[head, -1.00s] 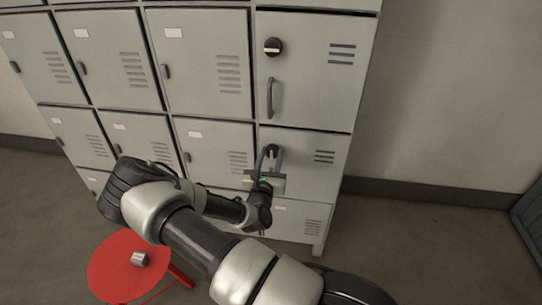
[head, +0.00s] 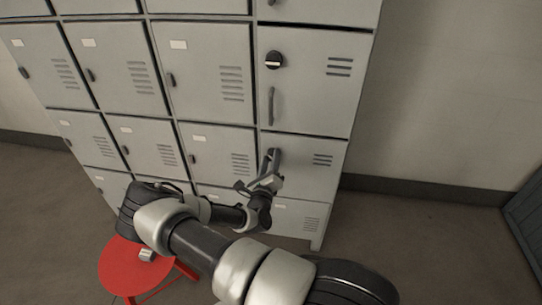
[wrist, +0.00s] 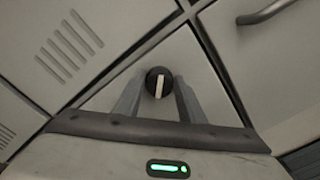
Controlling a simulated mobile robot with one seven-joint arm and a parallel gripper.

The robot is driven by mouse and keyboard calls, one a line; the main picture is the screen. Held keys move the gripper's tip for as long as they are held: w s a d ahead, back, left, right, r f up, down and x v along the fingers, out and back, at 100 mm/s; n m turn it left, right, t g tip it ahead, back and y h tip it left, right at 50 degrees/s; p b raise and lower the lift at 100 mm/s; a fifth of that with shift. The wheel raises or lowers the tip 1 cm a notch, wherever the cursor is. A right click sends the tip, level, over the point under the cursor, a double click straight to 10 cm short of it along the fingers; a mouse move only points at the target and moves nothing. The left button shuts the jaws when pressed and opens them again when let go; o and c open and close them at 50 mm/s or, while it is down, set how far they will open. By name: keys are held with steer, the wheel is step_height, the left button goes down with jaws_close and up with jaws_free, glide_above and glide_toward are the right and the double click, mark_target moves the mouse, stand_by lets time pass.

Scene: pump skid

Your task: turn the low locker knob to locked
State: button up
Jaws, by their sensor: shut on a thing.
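The low locker knob (wrist: 158,82) is a round black knob with a pale bar across its face, seen in the wrist view on a grey locker door (head: 312,178). The bar stands near upright in that view, slightly tilted. My gripper (wrist: 157,90) has one finger on each side of the knob and is shut on it. In the head view my gripper (head: 273,165) is at the upper left of the low door, rolled over at a slant, and it hides the knob.
The door above has its own black knob (head: 274,61) and a bar handle (head: 271,106). Other grey lockers fill the left. A red round stool (head: 118,268) with a small metal piece (head: 147,254) on it stands at lower left. The floor at right (head: 430,240) is clear.

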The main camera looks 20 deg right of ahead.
steer(key=n+p, duration=0.1)
steer(key=n, duration=0.3)
steer(key=shift+f+n, duration=0.1)
steer(key=shift+n, duration=0.2)
steer(key=n, duration=0.4)
steer(key=shift+f+p, duration=0.1)
steer(key=shift+p, duration=0.2)
steer(key=shift+n, duration=0.3)
steer(key=o, duration=1)
